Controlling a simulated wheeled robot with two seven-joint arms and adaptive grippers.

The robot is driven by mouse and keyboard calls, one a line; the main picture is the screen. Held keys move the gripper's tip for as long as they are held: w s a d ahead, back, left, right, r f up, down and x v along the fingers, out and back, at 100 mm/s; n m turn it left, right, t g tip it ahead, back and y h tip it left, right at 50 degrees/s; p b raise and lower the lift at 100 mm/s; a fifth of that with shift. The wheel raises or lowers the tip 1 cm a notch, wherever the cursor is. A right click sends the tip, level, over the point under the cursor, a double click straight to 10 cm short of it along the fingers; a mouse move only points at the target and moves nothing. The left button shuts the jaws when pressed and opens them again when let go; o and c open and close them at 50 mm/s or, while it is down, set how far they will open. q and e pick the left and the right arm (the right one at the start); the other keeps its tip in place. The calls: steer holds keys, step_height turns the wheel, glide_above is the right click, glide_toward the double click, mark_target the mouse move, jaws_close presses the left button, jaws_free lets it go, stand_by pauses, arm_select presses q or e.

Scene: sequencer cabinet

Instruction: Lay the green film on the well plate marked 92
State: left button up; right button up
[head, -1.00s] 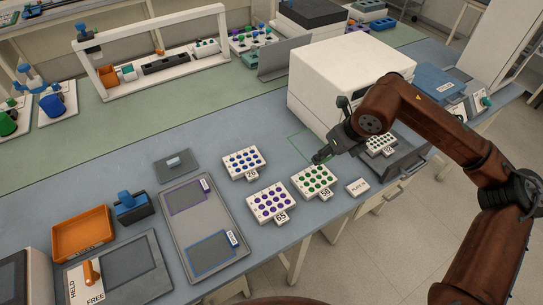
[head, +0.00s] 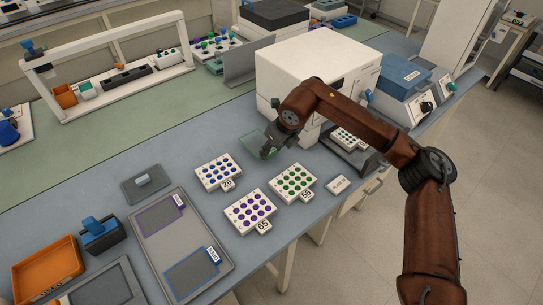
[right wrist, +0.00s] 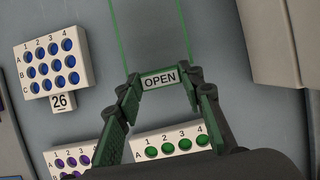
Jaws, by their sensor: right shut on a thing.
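The green film (head: 255,141) is a clear sheet with a thin green outline, left of the white machine's front. In the right wrist view its tab marked OPEN (right wrist: 160,80) sits between the fingertips, and its green edges (right wrist: 186,35) run away from me. My right gripper (head: 267,153) is shut on this tab. I cannot tell how high the film is above the bench. The plate on the machine's drawer (head: 348,139), marked 92 in the earlier head view, is right of the gripper. My arm partly covers it, and its label is hidden now. My left gripper is not in view.
The white machine (head: 315,65) rises behind the arm. A small card (head: 338,184) lies near the bench's front edge. A grey tray (head: 182,245) is at left.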

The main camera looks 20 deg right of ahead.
mark_target(273, 155)
step_height(273, 155, down, 3)
steer(key=shift+f+b, duration=0.1)
steer(key=shift+b, duration=0.25)
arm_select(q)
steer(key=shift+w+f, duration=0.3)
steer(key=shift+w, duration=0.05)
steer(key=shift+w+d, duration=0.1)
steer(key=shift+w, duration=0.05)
arm_select(e)
steer(key=o, duration=0.7)
steer(key=shift+f, duration=0.1)
steer(key=shift+o, duration=0.2)
